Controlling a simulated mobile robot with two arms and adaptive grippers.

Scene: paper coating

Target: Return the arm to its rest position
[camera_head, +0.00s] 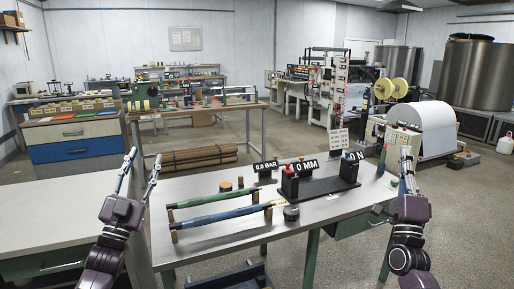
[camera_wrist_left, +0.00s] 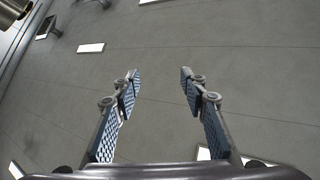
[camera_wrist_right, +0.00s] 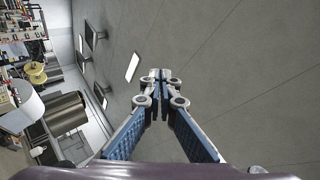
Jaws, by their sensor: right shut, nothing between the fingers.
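My left gripper (camera_head: 142,168) is raised at the left of the head view, in front of the gap between the left bench and the middle table. Its two fingers stand apart with nothing between them, as the left wrist view (camera_wrist_left: 159,82) also shows. My right gripper (camera_head: 405,160) is raised at the right end of the middle table. In the right wrist view (camera_wrist_right: 159,80) its fingertips meet and hold nothing. Both grippers point upward, and their wrist views show mostly the grey ceiling.
A bare bench (camera_head: 55,215) stands at the left. Open floor (camera_head: 345,258) shows beyond the table's front right.

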